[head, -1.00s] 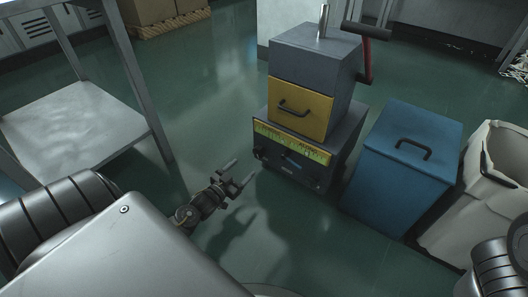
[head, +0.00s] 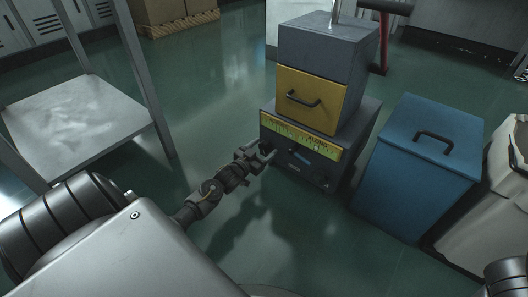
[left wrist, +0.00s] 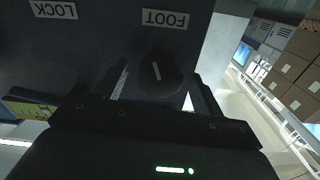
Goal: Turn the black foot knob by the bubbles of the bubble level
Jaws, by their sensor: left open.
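The black foot knob (left wrist: 158,78) shows in the left wrist view, under an upside-down FOOT label (left wrist: 166,19), with a slightly tilted white pointer line. My left gripper (head: 264,158) is open at the left end of the machine's dark front panel. In the left wrist view its fingers (left wrist: 160,92) stand on either side of the knob; I cannot tell whether they touch it. The bubble level (head: 302,136) is a yellow-green strip along the panel's top in the head view, with an ALONG label on its right part; the bubbles are too small to read. My right gripper is out of view.
A LOCK label (left wrist: 53,10) is beside FOOT. A yellow drawer (head: 308,100) sits above the panel. A blue bin (head: 415,165) stands right of the machine, with a pale bin (head: 500,200) beyond. A metal table (head: 75,120) is at left. Floor between is clear.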

